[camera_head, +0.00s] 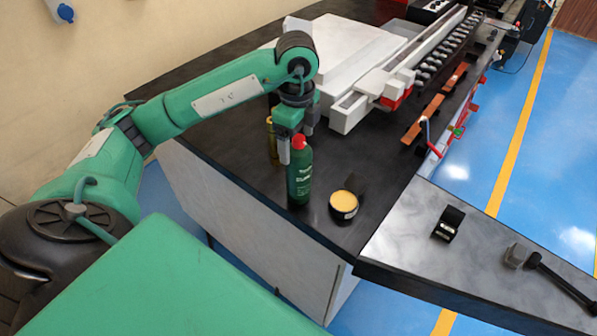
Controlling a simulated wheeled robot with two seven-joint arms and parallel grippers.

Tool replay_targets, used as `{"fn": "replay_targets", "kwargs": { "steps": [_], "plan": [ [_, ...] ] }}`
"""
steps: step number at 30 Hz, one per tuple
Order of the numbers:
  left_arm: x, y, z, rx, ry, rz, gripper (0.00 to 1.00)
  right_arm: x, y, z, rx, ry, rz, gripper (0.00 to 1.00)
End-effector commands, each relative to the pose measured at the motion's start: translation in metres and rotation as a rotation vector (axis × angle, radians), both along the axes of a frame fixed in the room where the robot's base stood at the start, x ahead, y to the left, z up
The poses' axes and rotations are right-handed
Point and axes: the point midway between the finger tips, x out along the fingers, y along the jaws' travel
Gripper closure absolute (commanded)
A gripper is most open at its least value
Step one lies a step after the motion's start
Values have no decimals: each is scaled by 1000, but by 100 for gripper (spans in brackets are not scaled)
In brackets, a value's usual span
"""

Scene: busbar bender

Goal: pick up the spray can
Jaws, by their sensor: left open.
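The spray can (299,178) is dark green with a red top and stands upright near the front edge of the dark bench. My left gripper (296,140) points down at the can's top, its jaws open. One finger shows just left of the red cap. I cannot tell whether the gripper touches the can. My right gripper is not in view.
A gold can (271,142) stands just behind and left of the spray can, partly hidden by my arm. An open round tin (343,205) with yellow contents sits to the right. White machine parts (345,55) fill the bench behind.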

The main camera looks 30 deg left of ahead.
Motion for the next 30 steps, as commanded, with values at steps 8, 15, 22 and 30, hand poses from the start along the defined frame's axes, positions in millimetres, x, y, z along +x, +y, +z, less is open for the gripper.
{"fn": "replay_targets", "kwargs": {
  "steps": [8,15,22,30],
  "plan": [
    [2,0,-20,1,5,1,16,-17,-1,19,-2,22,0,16],
    [4,-1,-50,0,2,0,16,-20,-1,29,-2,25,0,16],
    [5,0,-54,0,-1,0,16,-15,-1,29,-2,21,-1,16],
    [5,-1,-54,0,-1,0,61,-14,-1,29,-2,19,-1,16]
  ]
}}
